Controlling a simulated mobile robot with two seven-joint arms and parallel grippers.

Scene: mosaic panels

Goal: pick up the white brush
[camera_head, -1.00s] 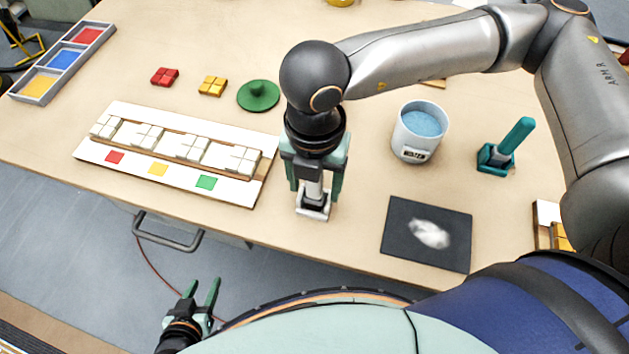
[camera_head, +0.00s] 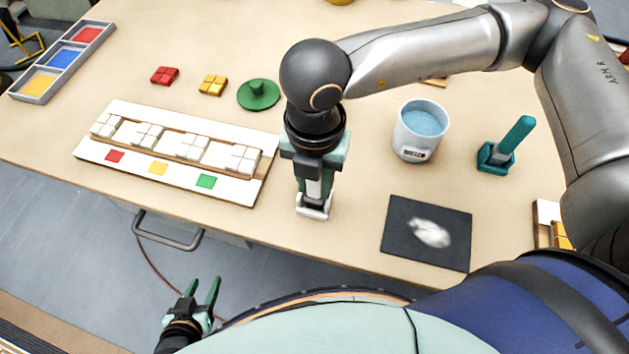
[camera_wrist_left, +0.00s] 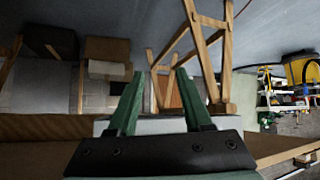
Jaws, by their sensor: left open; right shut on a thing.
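The white brush (camera_head: 313,208) stands on the table near its front edge, to the right of the white mosaic panel. Its white base shows below my right gripper (camera_head: 314,190), and most of its handle is hidden between the fingers. My right gripper points straight down and is shut on the brush's handle. The base appears to be at the table surface; I cannot tell whether it touches. My left gripper (camera_head: 203,292) is open and empty, low in front of the table. Its open fingers also show in the left wrist view (camera_wrist_left: 157,105).
The white panel (camera_head: 91,158) holds several white tiles. A green lidded disc (camera_head: 258,96), red tiles (camera_head: 164,76) and yellow tiles (camera_head: 212,85) lie behind it. A water cup (camera_head: 407,145), teal brush (camera_head: 497,158) and dark mat (camera_head: 400,235) are to the right.

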